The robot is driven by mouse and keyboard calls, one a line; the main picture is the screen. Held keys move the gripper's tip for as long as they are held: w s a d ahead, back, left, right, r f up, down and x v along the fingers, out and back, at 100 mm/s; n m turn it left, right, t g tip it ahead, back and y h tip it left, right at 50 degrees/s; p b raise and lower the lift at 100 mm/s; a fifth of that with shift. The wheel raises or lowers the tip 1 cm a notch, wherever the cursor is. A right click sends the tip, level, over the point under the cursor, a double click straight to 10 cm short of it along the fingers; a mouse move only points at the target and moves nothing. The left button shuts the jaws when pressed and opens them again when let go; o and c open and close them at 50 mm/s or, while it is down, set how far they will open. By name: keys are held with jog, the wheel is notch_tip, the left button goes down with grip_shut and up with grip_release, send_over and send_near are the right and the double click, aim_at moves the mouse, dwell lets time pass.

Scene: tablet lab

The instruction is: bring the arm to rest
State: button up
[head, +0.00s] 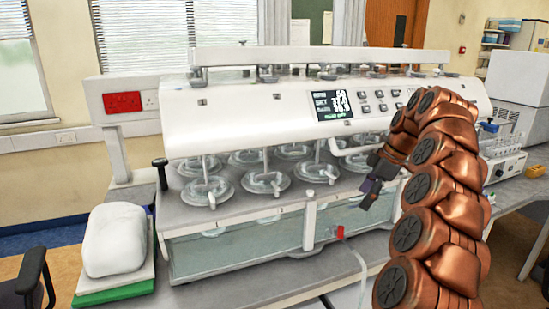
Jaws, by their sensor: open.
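My copper-coloured arm rises at the right of the head view and bends over at the top toward the left. My gripper (369,192) is at its end, dark and pointing down and left. It is in front of the right part of the white tablet-testing machine (250,110). The gripper is open and I see nothing held in it. The fingers are small and partly seen side-on. Whether they touch the machine cannot be told from this single view.
Several covered glass vessels (262,183) sit in the machine's deck above a clear water bath (240,250). A white bundle (114,239) lies on a green-based stand at the left. A small white device (503,166) and a rack stand on the right bench. A chair (30,280) is at lower left.

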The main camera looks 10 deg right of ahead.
jog(key=s+a+r+m+g+h, duration=0.15)
jog(key=s+a+m, duration=0.25)
jog(key=s+a, duration=1.2)
jog(key=s+f+m+g+h, duration=0.1)
jog(key=s+f+m, duration=0.3)
jog(key=s, duration=0.9)
jog(key=s+f+m+g+h, duration=0.1)
jog(key=s+f+m, duration=0.4)
jog(key=s+f, duration=0.5)
jog(key=s, duration=0.3)
jog(key=shift+h, duration=0.35)
